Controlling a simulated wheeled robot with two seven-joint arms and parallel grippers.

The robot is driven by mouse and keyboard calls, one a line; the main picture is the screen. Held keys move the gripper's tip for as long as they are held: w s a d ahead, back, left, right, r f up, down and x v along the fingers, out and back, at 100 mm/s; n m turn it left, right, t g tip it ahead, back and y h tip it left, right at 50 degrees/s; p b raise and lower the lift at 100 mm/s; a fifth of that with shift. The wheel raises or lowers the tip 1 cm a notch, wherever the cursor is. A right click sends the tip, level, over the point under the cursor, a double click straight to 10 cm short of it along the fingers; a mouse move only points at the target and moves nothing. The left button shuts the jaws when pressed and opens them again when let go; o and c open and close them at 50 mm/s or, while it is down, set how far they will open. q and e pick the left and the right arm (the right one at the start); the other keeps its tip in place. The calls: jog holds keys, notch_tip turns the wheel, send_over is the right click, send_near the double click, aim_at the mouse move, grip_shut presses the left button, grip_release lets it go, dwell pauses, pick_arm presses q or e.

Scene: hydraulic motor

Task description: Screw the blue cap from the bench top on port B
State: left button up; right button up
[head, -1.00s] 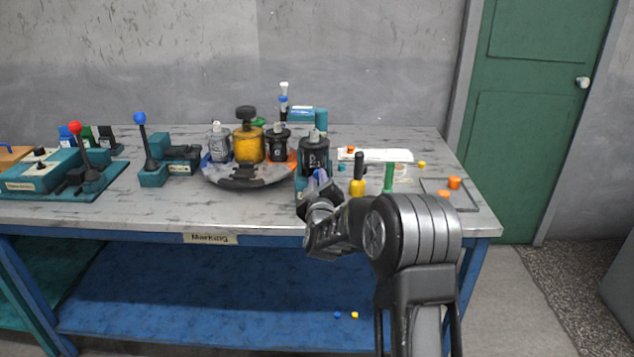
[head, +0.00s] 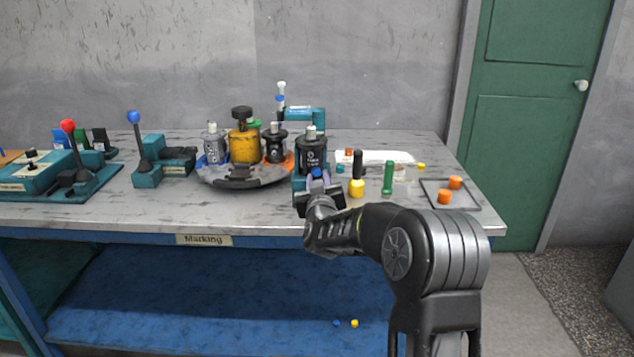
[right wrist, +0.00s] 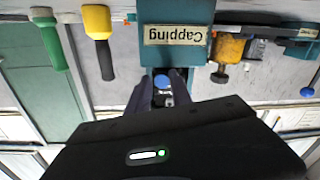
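My right gripper (head: 317,184) is at the front of the teal capping stand, just below the black motor (head: 311,155). A blue cap (head: 317,173) is at its fingertips. In the right wrist view the blue cap (right wrist: 162,82) sits between the two dark fingers, which look closed on its sides, in front of the teal stand (right wrist: 176,12) with the "Capping" label. The port behind the cap is hidden, and I cannot tell whether the cap touches it. My left gripper is out of view.
A yellow-handled tool (head: 356,188) and a green one (head: 388,178) stand just right of the gripper. A tray (head: 463,203) with orange caps lies further right. A round carousel (head: 244,178) with several motors is to the left. Small blue and yellow caps (head: 354,323) lie on the lower shelf.

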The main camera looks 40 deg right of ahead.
jog(key=shift+o, duration=0.5)
jog(key=shift+s+d+f, duration=0.15)
jog(key=shift+d+f, duration=0.05)
jog(key=shift+f, duration=0.15)
jog(key=shift+a+r, duration=0.1)
jog(key=shift+r, duration=0.05)
jog(key=shift+w+a+r, duration=0.25)
jog(key=shift+w+a, duration=0.05)
jog(key=shift+w, duration=0.25)
jog(key=shift+r+p, duration=0.15)
jog(key=shift+p, duration=0.2)
